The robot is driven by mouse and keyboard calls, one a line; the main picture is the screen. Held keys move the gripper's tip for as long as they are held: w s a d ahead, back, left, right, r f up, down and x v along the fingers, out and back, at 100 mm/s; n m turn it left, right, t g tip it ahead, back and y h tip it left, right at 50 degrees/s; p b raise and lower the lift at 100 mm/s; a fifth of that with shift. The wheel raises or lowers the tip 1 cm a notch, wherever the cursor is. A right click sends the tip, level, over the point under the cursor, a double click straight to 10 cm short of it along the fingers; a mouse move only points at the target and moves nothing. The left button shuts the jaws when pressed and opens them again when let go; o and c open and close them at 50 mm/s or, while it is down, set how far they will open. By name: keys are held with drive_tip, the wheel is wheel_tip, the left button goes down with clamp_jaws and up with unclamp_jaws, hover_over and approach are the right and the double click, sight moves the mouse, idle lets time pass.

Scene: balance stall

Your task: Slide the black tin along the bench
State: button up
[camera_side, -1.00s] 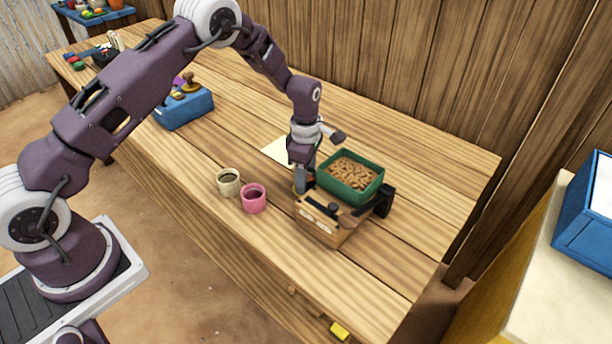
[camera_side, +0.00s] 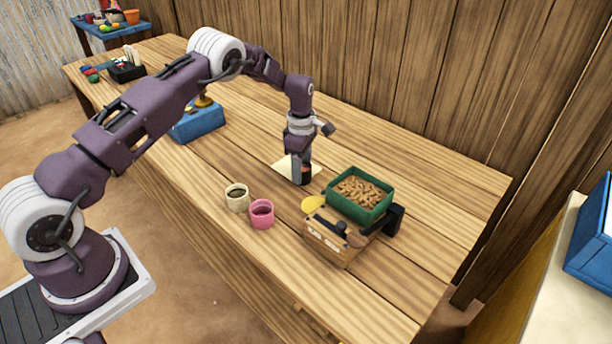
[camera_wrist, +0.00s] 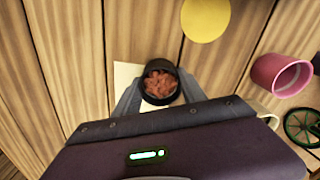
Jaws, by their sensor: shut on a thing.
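The black tin (camera_wrist: 152,98) is a small round tub with reddish-brown pieces inside, in the wrist view. It is between the two fingers of my gripper (camera_wrist: 158,92), which is shut on it. In the side view, the tin (camera_side: 307,178) shows only partly behind my gripper (camera_side: 301,174), at the cream sheet (camera_side: 282,165) on the bench (camera_side: 420,185). The sheet also shows beside the tin in the wrist view (camera_wrist: 122,76). The tin looks upright and low at the bench top; I cannot tell whether its base touches.
A wooden balance box (camera_side: 328,243) with a yellow pan (camera_side: 314,203) and a green bin (camera_side: 336,200) of brown pieces stand at right. A cream cup (camera_side: 237,203) and pink cup (camera_side: 262,219) stand in front. A blue box (camera_side: 200,125) is left. Bench behind the gripper is clear.

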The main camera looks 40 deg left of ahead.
drive_tip(key=shift+w+a, duration=0.45)
drive_tip(key=shift+a, duration=0.35)
drive_tip(key=shift+w+a, duration=0.4)
drive_tip(key=shift+a, duration=0.4)
drive_tip(key=shift+w+a, duration=0.45)
drive_tip(key=shift+a, duration=0.35)
drive_tip(key=o, duration=1.5)
drive_tip(key=shift+c, duration=0.2)
wheel_tip(320, 180, up, 7)
